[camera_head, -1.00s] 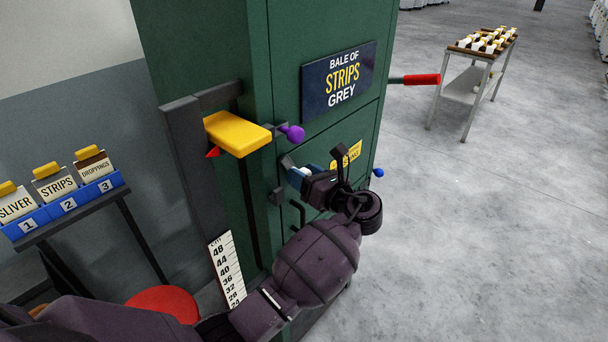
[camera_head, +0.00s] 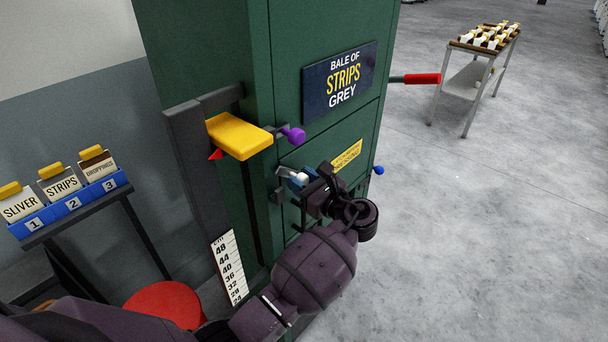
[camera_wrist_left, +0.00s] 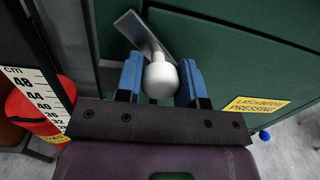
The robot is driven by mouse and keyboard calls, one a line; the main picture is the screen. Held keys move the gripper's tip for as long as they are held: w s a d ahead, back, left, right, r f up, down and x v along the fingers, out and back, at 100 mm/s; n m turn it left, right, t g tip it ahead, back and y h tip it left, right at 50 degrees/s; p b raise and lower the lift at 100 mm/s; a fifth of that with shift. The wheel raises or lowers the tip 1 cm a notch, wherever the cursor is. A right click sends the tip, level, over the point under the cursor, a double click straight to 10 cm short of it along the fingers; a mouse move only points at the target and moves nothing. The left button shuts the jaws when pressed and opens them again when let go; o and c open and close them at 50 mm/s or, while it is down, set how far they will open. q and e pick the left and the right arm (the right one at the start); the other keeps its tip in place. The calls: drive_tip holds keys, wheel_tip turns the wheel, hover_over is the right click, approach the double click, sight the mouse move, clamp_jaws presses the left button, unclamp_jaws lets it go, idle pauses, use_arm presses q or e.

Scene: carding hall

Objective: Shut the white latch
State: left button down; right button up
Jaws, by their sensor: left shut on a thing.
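The white latch is on the green press's side edge. Its round white knob (camera_head: 301,178) ends a short grey bar that shows in the left wrist view (camera_wrist_left: 141,32), slanting up and left from the knob. My left gripper (camera_wrist_left: 160,76) is shut on the knob, with one blue finger on each side of it. In the head view this gripper (camera_head: 297,180) reaches the latch from below right and hides part of it. A dark bracket (camera_head: 278,196) sits just below the bar. My right gripper is not in view.
A purple knob (camera_head: 293,135) and a yellow block (camera_head: 238,136) stick out above the latch. A blue knob (camera_head: 378,170) and a red handle (camera_head: 421,79) are to the right. A shelf with a blue card rack (camera_head: 72,205) stands left.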

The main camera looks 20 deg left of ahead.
use_arm(q)
drive_tip(key=shift+s+f+n, duration=0.15)
drive_tip(key=shift+f+n, duration=0.05)
drive_tip(key=shift+n, duration=0.7)
drive_tip(key=c, duration=0.8)
unclamp_jaws()
drive_tip(key=shift+o, duration=0.3)
drive_tip(key=shift+f, duration=0.1)
drive_tip(key=shift+a+f, duration=0.1)
